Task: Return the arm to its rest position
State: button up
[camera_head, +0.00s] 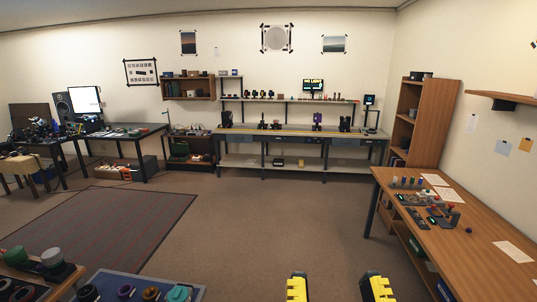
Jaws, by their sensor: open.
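Two yellow and black fingers of my gripper (337,288) show at the bottom edge, right of centre. They stand wide apart with only carpet between them, so my gripper is open and empty. The rest of my arm is out of view below the frame. The gripper is over open floor, apart from the wooden table on the right and the blue mat at lower left.
A wooden table (460,262) with small parts and papers stands at right. A blue mat (118,282) with lens-like parts lies at lower left, beside a wooden tray. A long workbench (290,133) lines the back wall. The carpeted floor (265,215) between is clear.

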notch_tip(320, 180, up, 22)
jog(key=p, duration=1.9)
jog(key=shift+r+p, duration=0.25)
jog(key=shift+p, duration=0.05)
